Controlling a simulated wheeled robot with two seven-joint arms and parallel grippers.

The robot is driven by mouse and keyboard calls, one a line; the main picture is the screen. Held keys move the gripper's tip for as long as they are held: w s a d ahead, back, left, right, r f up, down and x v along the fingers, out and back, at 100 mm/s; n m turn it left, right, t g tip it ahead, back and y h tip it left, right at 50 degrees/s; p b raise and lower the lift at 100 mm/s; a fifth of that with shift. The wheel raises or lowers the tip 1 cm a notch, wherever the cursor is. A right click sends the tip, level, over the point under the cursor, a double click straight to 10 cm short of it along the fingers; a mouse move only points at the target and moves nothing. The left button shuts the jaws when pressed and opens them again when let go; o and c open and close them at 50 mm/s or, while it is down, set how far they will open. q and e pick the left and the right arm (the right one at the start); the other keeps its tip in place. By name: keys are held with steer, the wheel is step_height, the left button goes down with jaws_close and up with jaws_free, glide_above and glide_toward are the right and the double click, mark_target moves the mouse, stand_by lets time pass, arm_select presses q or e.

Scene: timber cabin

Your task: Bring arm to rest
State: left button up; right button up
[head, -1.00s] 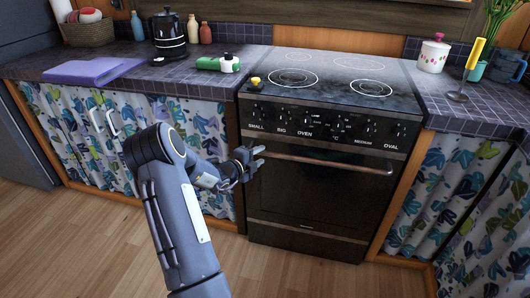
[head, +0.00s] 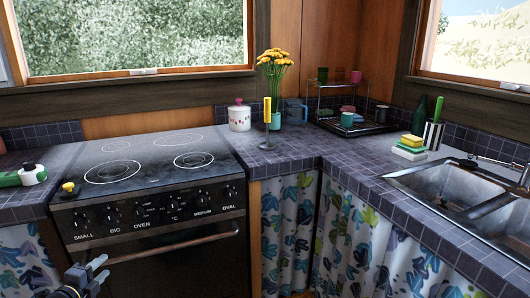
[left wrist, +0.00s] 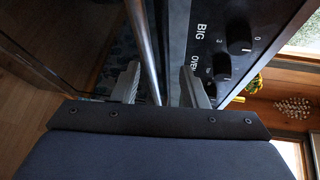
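My left gripper (head: 98,270) shows at the bottom left of the head view, in front of the stove (head: 150,190) near the left end of its oven handle (head: 170,247). Its two fingers are apart. The left wrist view shows the open fingers (left wrist: 160,82) with the bar of the oven handle (left wrist: 142,45) passing between them in the picture. I cannot tell whether they touch the bar. No object is held. Most of my left arm is outside the head view. My right gripper is not in view.
Stove knobs (left wrist: 238,35) lie close to the fingers in the wrist view. A counter (head: 300,150) runs right to the sink (head: 450,190), bearing a white pot (head: 239,118), yellow flowers (head: 275,70) and a dish rack (head: 340,105). A green-and-white bottle (head: 25,176) lies left of the stove.

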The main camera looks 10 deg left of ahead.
arm_select(q)
steer(key=s+d+r+m+g+h, duration=0.2)
steer(key=d+r+m+h, duration=0.15)
steer(key=d+m, duration=0.5)
steer(key=s+d+r+m+g+h, duration=0.2)
steer(key=d+r+m, duration=0.3)
steer(key=d+m, duration=0.4)
steer(key=s+d+r+m+g+h, duration=0.1)
steer(key=d+r+m+g+h, duration=0.2)
steer(key=d+m, duration=0.65)
steer(key=s+d+f+m+g+y, duration=0.15)
steer(key=s+d+m, duration=0.25)
steer(key=s+m, duration=0.7)
steer(key=s+d+f+m+g+y, duration=0.15)
steer(key=s+d+m, duration=0.35)
steer(key=s+m, duration=0.65)
step_height(320, 180, up, 18)
steer(key=w+m+p, duration=0.1)
steer(key=m+p, duration=0.1)
steer(key=p, duration=1.5)
steer(key=shift+a+m+y, duration=0.3)
steer(key=shift+m+y, duration=0.05)
steer(key=shift+y, duration=0.1)
